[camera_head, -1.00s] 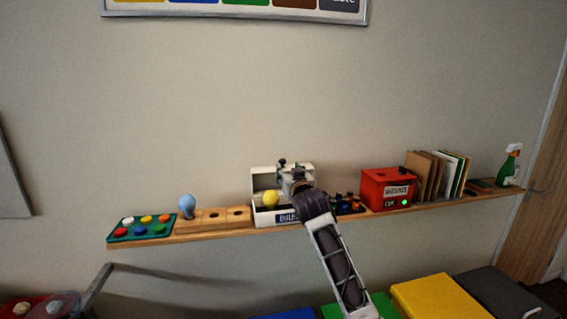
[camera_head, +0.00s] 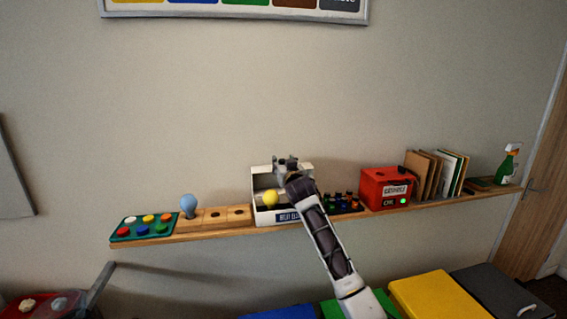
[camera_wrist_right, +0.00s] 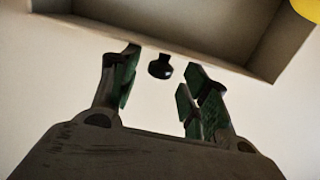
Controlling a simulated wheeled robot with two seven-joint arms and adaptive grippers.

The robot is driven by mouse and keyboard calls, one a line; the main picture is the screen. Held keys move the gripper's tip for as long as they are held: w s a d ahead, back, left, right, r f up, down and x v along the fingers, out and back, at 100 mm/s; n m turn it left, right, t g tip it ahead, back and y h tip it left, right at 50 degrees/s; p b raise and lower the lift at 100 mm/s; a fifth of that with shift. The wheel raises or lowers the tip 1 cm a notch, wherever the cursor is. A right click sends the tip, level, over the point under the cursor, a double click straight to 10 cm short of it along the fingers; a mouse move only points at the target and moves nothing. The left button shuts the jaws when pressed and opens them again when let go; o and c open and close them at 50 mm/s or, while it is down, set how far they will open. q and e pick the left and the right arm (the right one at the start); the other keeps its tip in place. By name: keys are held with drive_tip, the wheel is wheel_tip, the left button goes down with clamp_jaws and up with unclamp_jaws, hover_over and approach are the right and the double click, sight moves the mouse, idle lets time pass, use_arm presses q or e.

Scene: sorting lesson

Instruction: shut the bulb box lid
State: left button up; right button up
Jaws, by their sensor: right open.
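The white bulb box (camera_head: 260,181) stands open on the wall shelf, its label on the front. A yellow bulb (camera_head: 270,198) shows inside it. My right gripper (camera_head: 286,164) is at the top of the box, at its raised back part, and hides some of it. In the right wrist view its fingers (camera_wrist_right: 162,78) are open, with a small dark knob (camera_wrist_right: 160,67) showing between them, not clamped. The pale box panel (camera_wrist_right: 180,35) lies just beyond the fingertips. Whether a finger touches the knob I cannot tell. My left gripper is not in view.
On the shelf (camera_head: 230,233), a green tray of coloured buttons (camera_head: 144,228), a wooden block with a blue bulb (camera_head: 188,205), small dark bulbs (camera_head: 343,203), a red box (camera_head: 385,188), folders (camera_head: 437,176) and a spray bottle (camera_head: 508,166) flank the box. Coloured bins stand below.

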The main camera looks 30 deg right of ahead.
drive_tip(key=shift+w+d, duration=0.1)
drive_tip(key=shift+w, duration=0.35)
clamp_jaws()
